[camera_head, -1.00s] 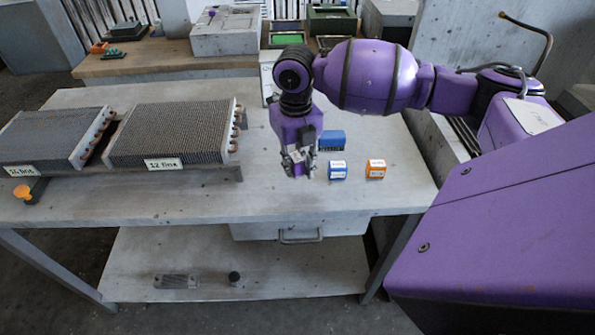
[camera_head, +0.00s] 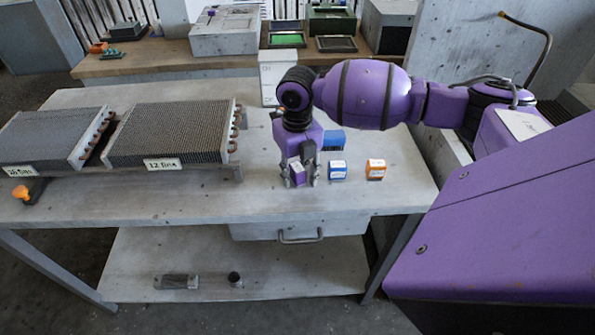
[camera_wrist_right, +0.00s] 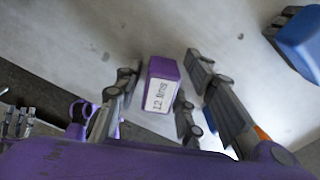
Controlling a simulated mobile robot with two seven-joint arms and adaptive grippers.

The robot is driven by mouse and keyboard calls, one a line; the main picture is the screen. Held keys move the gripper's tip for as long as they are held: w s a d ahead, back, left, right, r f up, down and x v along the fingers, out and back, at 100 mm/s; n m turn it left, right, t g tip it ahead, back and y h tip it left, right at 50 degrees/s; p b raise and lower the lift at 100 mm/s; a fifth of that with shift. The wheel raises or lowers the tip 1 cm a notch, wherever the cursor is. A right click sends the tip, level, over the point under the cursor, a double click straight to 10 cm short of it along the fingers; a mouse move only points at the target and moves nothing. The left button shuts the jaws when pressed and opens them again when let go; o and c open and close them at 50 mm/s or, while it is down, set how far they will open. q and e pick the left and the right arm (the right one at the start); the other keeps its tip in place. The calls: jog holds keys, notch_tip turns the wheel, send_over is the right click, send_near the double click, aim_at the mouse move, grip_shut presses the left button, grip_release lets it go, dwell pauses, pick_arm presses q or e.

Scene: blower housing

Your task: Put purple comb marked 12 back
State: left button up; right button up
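The purple comb (camera_head: 298,173) is a small block with a white label. In the right wrist view the label on the comb (camera_wrist_right: 162,88) reads about "12 fins". It stands on the grey table, left of a blue comb (camera_head: 337,170) and an orange comb (camera_head: 375,169). My right gripper (camera_head: 301,183) points down with its fingers on either side of the purple comb. In the wrist view my right gripper (camera_wrist_right: 158,100) is open, with gaps visible beside the comb. Finger-like parts at the wrist view's left edge look like my left gripper (camera_wrist_right: 18,122); its opening is unclear.
A blue block (camera_head: 333,138) stands behind my right gripper. Two finned coils, one labelled "12 fins" (camera_head: 170,133) and another (camera_head: 48,138), lie on the left of the table. An orange knob (camera_head: 20,192) is at the left front. The table front between is clear.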

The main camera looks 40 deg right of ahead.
aim_at(297, 167)
notch_tip(297, 167, up, 12)
jog(key=shift+r, duration=0.25)
dwell(0.5)
dwell(0.5)
